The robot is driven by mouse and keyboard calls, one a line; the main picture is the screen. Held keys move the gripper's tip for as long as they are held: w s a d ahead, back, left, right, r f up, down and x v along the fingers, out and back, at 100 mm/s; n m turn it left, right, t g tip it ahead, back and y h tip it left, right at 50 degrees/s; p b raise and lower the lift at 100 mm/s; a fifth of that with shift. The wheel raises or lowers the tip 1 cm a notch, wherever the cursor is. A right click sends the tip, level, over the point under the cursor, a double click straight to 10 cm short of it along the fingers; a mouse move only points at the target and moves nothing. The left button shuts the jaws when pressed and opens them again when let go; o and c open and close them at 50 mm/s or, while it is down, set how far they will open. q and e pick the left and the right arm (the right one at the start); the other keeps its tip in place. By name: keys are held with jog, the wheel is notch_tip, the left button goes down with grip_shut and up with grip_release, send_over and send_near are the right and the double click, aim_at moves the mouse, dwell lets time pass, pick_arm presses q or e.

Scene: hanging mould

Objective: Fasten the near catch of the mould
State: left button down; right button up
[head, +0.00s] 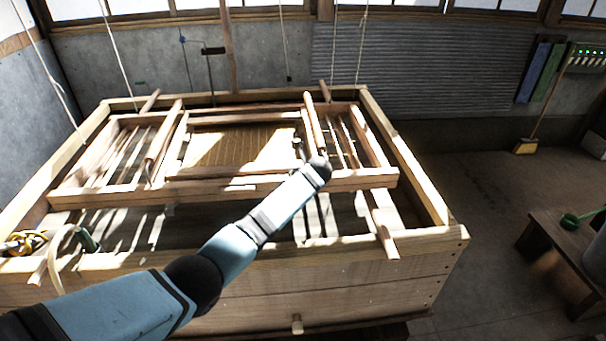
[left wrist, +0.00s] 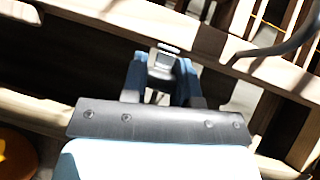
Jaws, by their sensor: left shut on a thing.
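The mould is a wooden frame (head: 225,188) with a slatted screen (head: 235,147), lying over a large wooden vat. My left arm reaches across the vat from the lower left to the right part of the mould. In the head view its wrist mostly hides the gripper. In the left wrist view my left gripper (left wrist: 163,66) has its blue fingers closed around a small pale metal piece (left wrist: 168,48) beside a wooden rail; it looks like the near catch. Whether this catch is fastened cannot be told. My right gripper is not in view.
The vat's front wall (head: 350,275) stands close before me. Cords hang down from above. A curved dark handle (left wrist: 280,45) lies right of the gripper in the wrist view. A low bench (head: 555,245) stands at the right; the floor between is clear.

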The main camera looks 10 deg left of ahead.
pick_arm(q)
jog(key=shift+w+a+r+g+p, duration=0.15)
jog(key=shift+w+r+g+p, duration=0.25)
jog(key=shift+g, duration=0.2)
jog(key=shift+w+a+f+g+h, duration=0.15)
jog(key=shift+w+f+g+h, duration=0.05)
jog(key=shift+w+g+h, duration=0.45)
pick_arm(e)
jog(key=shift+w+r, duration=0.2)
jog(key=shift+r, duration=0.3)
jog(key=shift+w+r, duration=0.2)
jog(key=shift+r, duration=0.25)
pick_arm(q)
jog(key=shift+s, duration=0.1)
jog(key=c, duration=0.9)
grip_release()
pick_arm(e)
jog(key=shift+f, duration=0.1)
pick_arm(q)
jog(key=shift+s+r+p, duration=0.15)
jog(key=shift+r+p, duration=0.2)
jog(key=shift+r, duration=0.15)
jog(key=v, duration=1.2)
jog(key=shift+d+r, duration=0.3)
jog(key=shift+d, duration=0.15)
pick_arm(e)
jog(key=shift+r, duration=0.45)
